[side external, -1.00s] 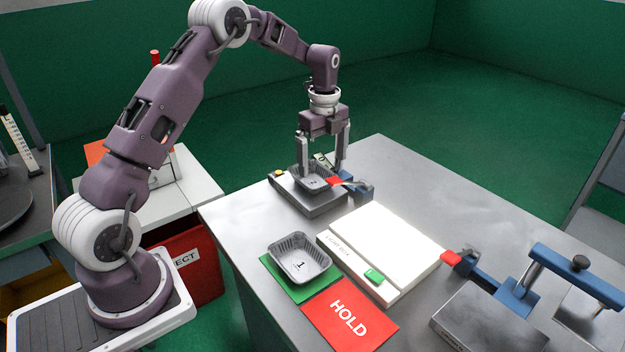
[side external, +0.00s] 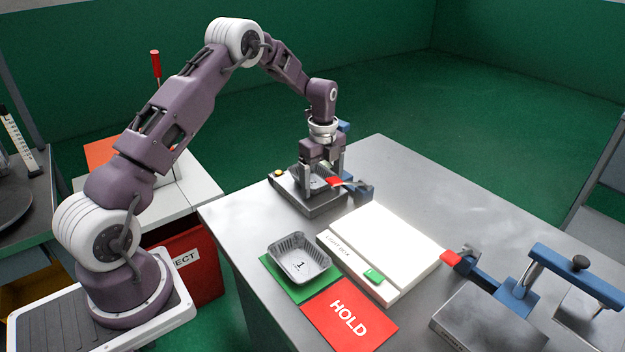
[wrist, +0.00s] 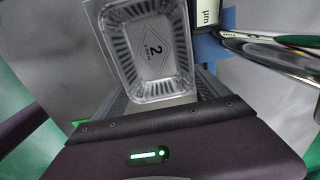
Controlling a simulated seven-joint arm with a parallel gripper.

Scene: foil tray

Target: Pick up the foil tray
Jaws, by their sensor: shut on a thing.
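The foil tray marked 2 (side external: 314,183) sits on a grey metal fixture (side external: 318,206) at the back left of the table. It also shows in the wrist view (wrist: 152,48), where I look down into its empty ribbed inside. My gripper (side external: 322,178) is lowered over this tray, with its fingers at the tray's sides, and is shut on it. The fingers partly hide the tray in the side view, and the exact contact is too small to see. A second foil tray, marked 1 (side external: 300,261), lies apart on a green mat (side external: 283,284).
A white light box (side external: 385,248), a red HOLD mat (side external: 349,314) and a blue press (side external: 510,295) occupy the front and right. The table's back right is bare.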

